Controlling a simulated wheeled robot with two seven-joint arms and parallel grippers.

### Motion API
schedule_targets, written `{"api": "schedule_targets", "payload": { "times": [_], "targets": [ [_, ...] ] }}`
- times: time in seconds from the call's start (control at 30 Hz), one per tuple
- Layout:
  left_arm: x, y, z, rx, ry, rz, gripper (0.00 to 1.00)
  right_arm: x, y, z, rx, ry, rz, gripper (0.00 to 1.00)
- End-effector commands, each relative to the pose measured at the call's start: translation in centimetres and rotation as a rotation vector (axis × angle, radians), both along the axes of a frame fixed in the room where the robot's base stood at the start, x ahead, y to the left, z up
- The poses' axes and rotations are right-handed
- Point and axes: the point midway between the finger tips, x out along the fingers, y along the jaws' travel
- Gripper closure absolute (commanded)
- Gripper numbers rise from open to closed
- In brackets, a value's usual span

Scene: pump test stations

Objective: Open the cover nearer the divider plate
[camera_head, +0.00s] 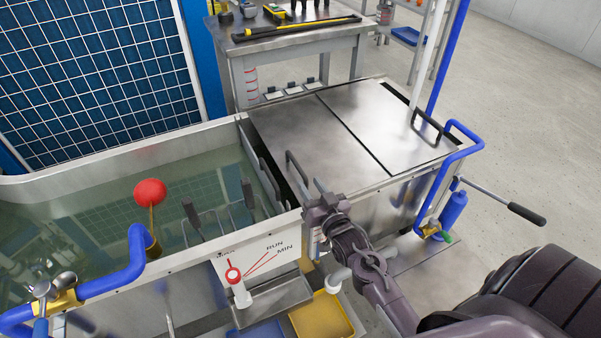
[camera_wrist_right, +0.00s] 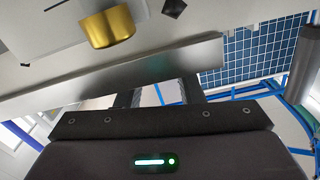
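Two flat grey metal covers lie shut side by side on the box right of the tank, with a dark slit between them. The left cover (camera_head: 300,128) is beside the tank and has a dark bar handle (camera_head: 297,172) near its front left corner. The right cover (camera_head: 378,118) has a dark bar handle (camera_head: 427,124) at its right. My right gripper (camera_head: 322,203) is at the box's front edge, just right of and below the left handle, apparently apart from it. In the right wrist view its two fingers (camera_wrist_right: 158,94) are spread with nothing between them. My left gripper is not in view. I cannot tell which part is the divider plate.
The water tank (camera_head: 110,156) with a red float ball (camera_head: 150,192) fills the left. Blue pipes (camera_head: 445,180) and a lever (camera_head: 525,213) stand at the right. A yellow tray (camera_head: 322,317) is below. A workbench (camera_head: 290,45) is behind; floor at right is clear.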

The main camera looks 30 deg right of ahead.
Motion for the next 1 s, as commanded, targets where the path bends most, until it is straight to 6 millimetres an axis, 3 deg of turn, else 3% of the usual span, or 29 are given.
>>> {"api": "schedule_targets", "payload": {
  "times": [0.1,0.3,0.67,0.93,1.0],
  "targets": [
    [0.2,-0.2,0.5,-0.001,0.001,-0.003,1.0,2.2,-0.1,0.0,0.0,-0.002,0.001,0.66],
    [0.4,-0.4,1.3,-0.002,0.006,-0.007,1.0,4.7,-0.3,0.0,0.0,-0.001,0.0,0.66],
    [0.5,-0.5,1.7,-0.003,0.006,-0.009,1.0,5.4,-0.3,0.0,-0.001,0.002,0.0,0.66],
    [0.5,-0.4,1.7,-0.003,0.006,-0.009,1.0,5.4,-0.3,0.0,0.0,0.001,0.0,0.98],
    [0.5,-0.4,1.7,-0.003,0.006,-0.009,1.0,5.4,-0.3,0.0,0.0,0.002,0.001,1.0]
  ]
}}
